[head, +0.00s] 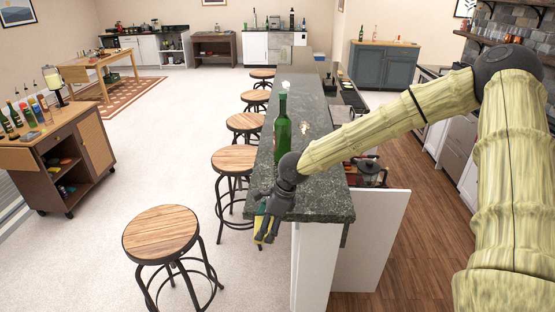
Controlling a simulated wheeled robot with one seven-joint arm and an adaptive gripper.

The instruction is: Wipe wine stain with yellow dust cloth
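My gripper (266,230) is at the near left corner of the dark green stone counter (325,205), pointing down. The yellow dust cloth (262,225) shows at its fingers, partly hidden by them, and appears to be pinched there. I cannot tell whether the cloth touches the counter edge. A green wine bottle (282,125) stands upright on the counter behind my gripper. A small pale brownish item or patch (305,127) lies right of the bottle, too small to identify. I cannot make out a clear wine stain; my arm hides part of the counter top.
Several wooden-topped stools, the nearest (160,235) in front, line the counter's left side. A white crumpled item (285,85) lies farther back on the counter. A dark pot (366,166) sits to the right. A bottle cart (60,150) stands left; the pale floor between is free.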

